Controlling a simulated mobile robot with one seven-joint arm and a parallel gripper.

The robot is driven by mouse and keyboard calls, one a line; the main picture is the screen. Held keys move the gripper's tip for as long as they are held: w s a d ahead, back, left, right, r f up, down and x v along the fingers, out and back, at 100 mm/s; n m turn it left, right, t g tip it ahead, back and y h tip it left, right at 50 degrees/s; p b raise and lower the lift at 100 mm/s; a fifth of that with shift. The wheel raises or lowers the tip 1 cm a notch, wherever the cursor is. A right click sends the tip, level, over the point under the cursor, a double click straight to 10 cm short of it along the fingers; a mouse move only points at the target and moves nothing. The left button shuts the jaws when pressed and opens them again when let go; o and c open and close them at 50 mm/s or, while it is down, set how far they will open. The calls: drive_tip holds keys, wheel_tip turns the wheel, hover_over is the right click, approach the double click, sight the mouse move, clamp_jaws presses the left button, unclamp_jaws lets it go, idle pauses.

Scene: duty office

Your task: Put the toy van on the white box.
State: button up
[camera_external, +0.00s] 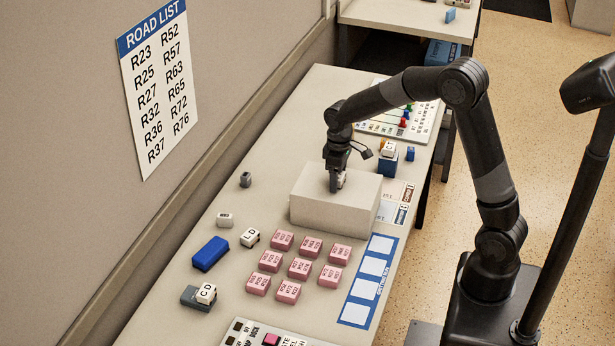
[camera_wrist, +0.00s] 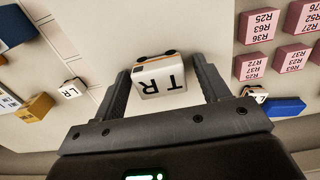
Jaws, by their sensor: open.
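A white toy van marked "TR" (camera_wrist: 160,83), with dark wheels and an orange stripe, is between the fingers of my gripper (camera_wrist: 161,68) in the wrist view. The fingers stand apart on either side of it; I cannot tell whether either touches it. In the external view, my gripper (camera_external: 336,186) points down at the top of the large white box (camera_external: 330,212). A small part of the van (camera_external: 342,178) shows beside the fingers there. The van appears to rest on the box top; its contact with the box is hidden.
Pink labelled blocks (camera_external: 299,268) lie in front of the box. A van marked "LD" (camera_external: 250,238), a blue block (camera_external: 210,254) and a "CD" van on a grey block (camera_external: 195,298) are at left.

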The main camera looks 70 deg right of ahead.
wheel_tip(320, 180, up, 11)
drive_tip(key=s+a+r+t, duration=0.2)
drive_tip(key=s+a+r, duration=0.6)
drive_tip(key=s+a, duration=0.15)
drive_tip(key=s+a+f+t, duration=0.1)
drive_tip(key=s+a, duration=0.2)
drive_tip(key=s, duration=0.4)
drive_tip(key=s+a+f+t, duration=0.1)
drive_tip(key=s+a+t, duration=0.1)
drive_tip(key=s, duration=0.6)
drive_tip(key=shift+s+a+t, duration=0.25)
drive_tip(key=shift+a+t, duration=0.05)
drive_tip(key=shift+a, duration=0.45)
